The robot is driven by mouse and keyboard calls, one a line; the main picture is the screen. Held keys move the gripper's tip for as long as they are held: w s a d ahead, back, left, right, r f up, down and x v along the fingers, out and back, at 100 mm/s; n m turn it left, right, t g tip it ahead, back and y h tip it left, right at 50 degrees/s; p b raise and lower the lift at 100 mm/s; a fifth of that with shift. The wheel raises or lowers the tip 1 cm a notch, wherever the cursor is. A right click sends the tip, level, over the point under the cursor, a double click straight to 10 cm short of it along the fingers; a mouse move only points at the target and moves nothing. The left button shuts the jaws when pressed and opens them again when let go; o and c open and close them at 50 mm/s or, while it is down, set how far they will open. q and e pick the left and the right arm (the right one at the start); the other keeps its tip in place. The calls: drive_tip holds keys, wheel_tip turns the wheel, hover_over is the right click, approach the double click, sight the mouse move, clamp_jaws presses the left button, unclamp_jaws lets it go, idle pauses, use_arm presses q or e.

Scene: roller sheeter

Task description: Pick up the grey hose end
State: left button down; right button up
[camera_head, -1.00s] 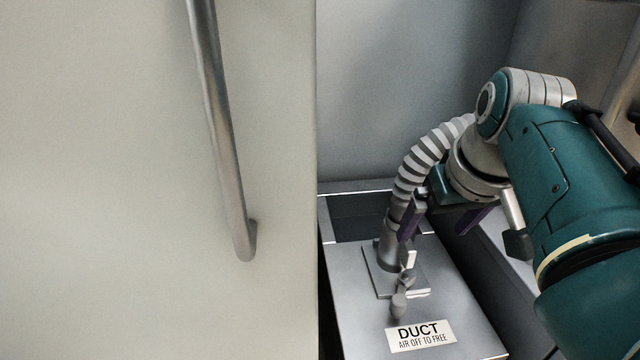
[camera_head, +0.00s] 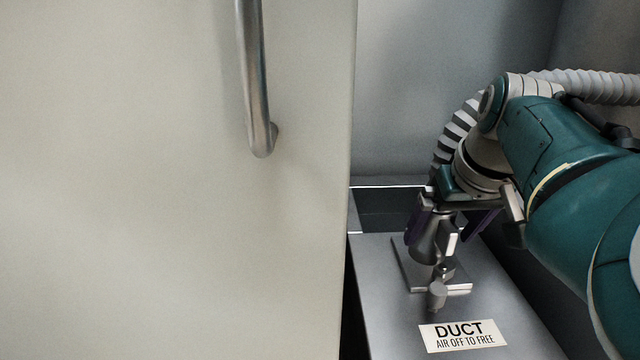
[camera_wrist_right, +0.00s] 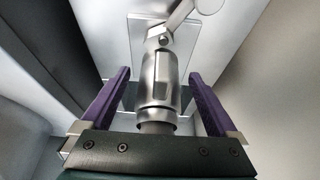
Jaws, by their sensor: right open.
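The grey hose end (camera_head: 430,242) is a metal cuff standing upright on a square plate (camera_head: 405,262) on top of the duct box. Its ribbed hose (camera_head: 455,132) rises behind my right wrist. My right gripper (camera_head: 448,222) is open, with its purple fingers on either side of the hose end. In the right wrist view the hose end (camera_wrist_right: 160,85) stands between the two fingers (camera_wrist_right: 160,75), with a visible gap on each side. My wrist hides part of the hose. My left gripper is not in view.
A small lever with a round knob (camera_head: 437,294) is at the front of the plate. A large pale panel (camera_head: 150,240) with a metal bar handle (camera_head: 254,80) fills the left.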

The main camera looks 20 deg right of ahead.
drive_tip(key=shift+w+f, duration=0.15)
drive_tip(key=shift+f, duration=0.05)
drive_tip(key=shift+c, duration=0.2)
clamp_jaws()
idle(0.5)
